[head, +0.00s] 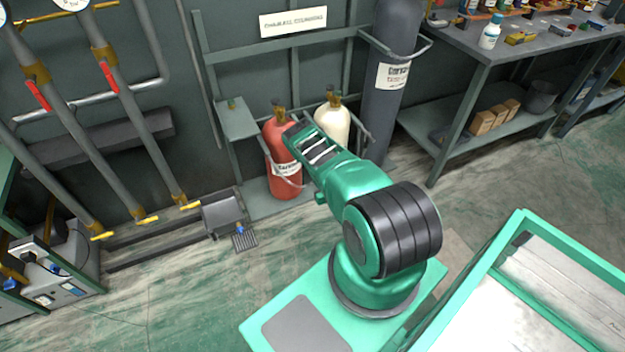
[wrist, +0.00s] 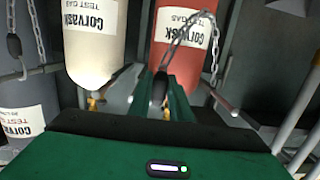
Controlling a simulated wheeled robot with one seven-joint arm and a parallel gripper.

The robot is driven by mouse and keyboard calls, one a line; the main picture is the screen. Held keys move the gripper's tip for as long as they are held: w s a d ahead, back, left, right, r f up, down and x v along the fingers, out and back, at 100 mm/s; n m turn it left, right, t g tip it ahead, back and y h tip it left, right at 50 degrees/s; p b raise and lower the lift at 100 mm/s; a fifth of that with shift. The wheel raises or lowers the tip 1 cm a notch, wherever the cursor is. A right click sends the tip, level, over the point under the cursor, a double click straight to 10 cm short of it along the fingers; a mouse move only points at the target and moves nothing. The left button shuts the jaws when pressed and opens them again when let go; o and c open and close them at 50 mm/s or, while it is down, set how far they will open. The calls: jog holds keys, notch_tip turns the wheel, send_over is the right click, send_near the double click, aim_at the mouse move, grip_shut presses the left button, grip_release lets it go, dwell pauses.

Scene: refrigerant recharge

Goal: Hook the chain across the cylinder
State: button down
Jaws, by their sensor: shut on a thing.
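The red cylinder (head: 284,181) stands against the rack, and it also shows behind my fingers in the wrist view (wrist: 190,50). The chain (wrist: 188,20) loops across the red cylinder's face, from my fingertips to the right side of that cylinder in the wrist view. My gripper (wrist: 161,88) is shut on the end of the chain, close in front of the red cylinder. In the head view my arm hides the fingertips.
A cream cylinder (head: 333,122) stands right beside the red one, and a tall grey cylinder (head: 393,60) stands further right. Another chain (wrist: 38,28) hangs by the cream cylinder. Rack rails, a small shelf (head: 236,120) and a workbench (head: 480,45) border the space. Open floor lies in front.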

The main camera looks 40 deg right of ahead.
jog(key=d, duration=0.2)
jog(key=s+d, duration=0.1)
jog(key=d, duration=0.1)
jog(key=shift+s+d, duration=0.15)
jog(key=shift+x, duration=0.9)
dwell(0.5)
jog(key=shift+r+x, duration=0.15)
jog(key=shift+x, duration=1.15)
jog(key=shift+r+x, duration=0.15)
jog(key=shift+x, duration=1.1)
jog(key=shift+f, duration=0.85)
jog(key=c, duration=1.5)
grip_release()
jog(key=shift+c, duration=0.2)
